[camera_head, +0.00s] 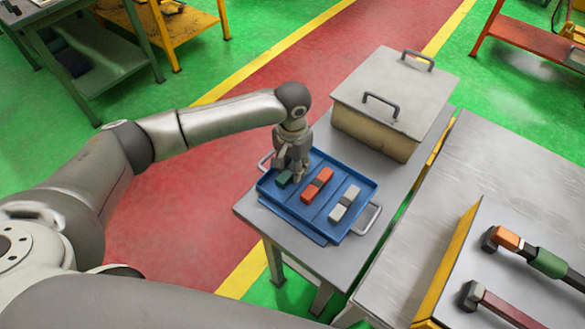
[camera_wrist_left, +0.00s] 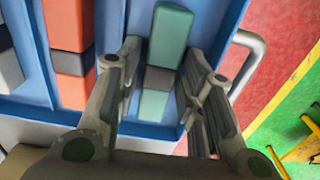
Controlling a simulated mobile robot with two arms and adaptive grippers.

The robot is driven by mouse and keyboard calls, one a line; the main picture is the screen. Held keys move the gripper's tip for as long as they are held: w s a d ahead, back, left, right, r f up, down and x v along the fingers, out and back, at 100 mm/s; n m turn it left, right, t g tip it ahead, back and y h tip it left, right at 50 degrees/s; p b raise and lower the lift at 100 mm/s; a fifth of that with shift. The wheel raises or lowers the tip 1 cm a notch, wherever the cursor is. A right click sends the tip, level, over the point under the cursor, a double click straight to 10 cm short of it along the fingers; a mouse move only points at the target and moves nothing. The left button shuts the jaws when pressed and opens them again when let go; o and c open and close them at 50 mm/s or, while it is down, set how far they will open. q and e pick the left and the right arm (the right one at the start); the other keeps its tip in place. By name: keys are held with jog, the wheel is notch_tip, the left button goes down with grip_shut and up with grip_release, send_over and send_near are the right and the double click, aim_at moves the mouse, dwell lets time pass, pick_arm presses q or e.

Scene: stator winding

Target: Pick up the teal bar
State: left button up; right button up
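The teal bar (camera_head: 284,180) lies in the left compartment of the blue tray (camera_head: 327,239) and is partly hidden by my left gripper (camera_head: 291,172) in the head view. In the left wrist view the teal bar (camera_wrist_left: 171,38) has a dark grey band around its middle. My left gripper (camera_wrist_left: 162,62) is open there, with one finger on each side of the bar around the band. A gap shows between the left finger and the bar; the right finger is close to the bar, and I cannot tell whether it touches. My right gripper is in neither view.
A red bar (camera_head: 317,185) and a pale grey bar (camera_head: 345,203) lie in the tray's other compartments. A lidded metal box (camera_head: 394,92) stands behind the tray on the same grey table (camera_head: 258,207). A workbench (camera_head: 517,155) with tools stands at the right.

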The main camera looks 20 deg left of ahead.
pick_arm(q)
grip_shut()
jog(key=shift+r, duration=0.1)
